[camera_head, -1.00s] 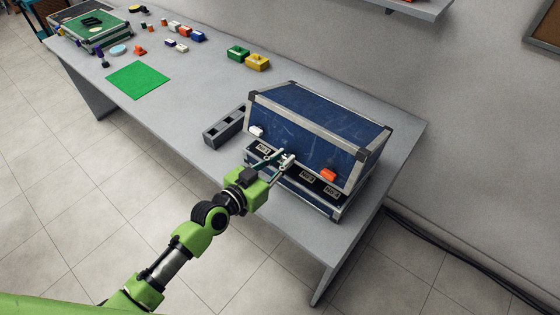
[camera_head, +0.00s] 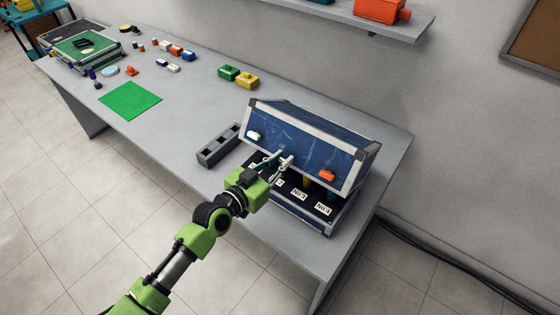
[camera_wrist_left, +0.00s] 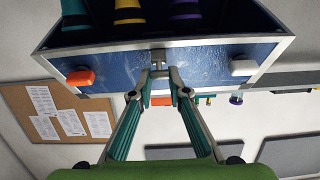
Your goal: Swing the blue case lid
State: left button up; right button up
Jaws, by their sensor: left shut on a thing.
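The blue case (camera_head: 330,222) with metal edges stands on the right end of the grey table. Its blue lid (camera_head: 305,140) is tilted partly open, and labelled slots with coloured items show in the gap below it. My left gripper (camera_head: 281,160) is shut on the middle of the lid's front edge, between a white latch (camera_head: 254,135) and an orange latch (camera_head: 327,175). In the left wrist view the fingertips (camera_wrist_left: 159,80) close on a small metal latch at the lid's edge (camera_wrist_left: 180,47). My right gripper is not in view.
A grey block with square holes (camera_head: 217,146) lies left of the case. A green block (camera_head: 228,73), a yellow block (camera_head: 247,82) and a green mat (camera_head: 130,101) lie farther along the table. A wall shelf (camera_head: 365,22) hangs behind the case.

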aim_at(303, 123)
pick_arm(q)
jog(key=shift+w+d+r+p, duration=0.2)
jog(key=shift+w+r+p, duration=0.1)
jog(key=shift+r, duration=0.3)
jog(key=shift+w+d+r+p, duration=0.2)
jog(key=shift+w+r, duration=0.1)
jog(key=shift+r, duration=0.25)
jog(key=shift+w+d+r+p, duration=0.4)
jog(key=shift+w+d+r, duration=0.15)
jog(key=shift+w+r, duration=0.25)
jog(key=shift+w+d+r+p, duration=0.4)
jog(key=shift+w+d+r, duration=0.15)
jog(key=shift+w+r, duration=0.2)
jog(key=shift+w+d+r, duration=0.15)
jog(key=shift+w+r, duration=0.1)
jog(key=shift+w+d+r, duration=0.5)
jog(key=shift+w+d, duration=0.1)
jog(key=shift+w, duration=0.1)
jog(key=shift+w+d+r, duration=0.3)
jog(key=shift+w+d, duration=0.1)
jog(key=shift+w, duration=0.15)
jog(key=shift+w+d+r, duration=0.3)
jog(key=shift+w+d, duration=0.05)
jog(key=shift+w, duration=0.15)
jog(key=shift+w+d+r+b, duration=0.25)
jog(key=shift+w+d, duration=0.1)
jog(key=shift+w, duration=0.1)
jog(key=shift+w+d+r+b, duration=0.25)
jog(key=shift+w+d, duration=0.05)
jog(key=shift+w, duration=0.15)
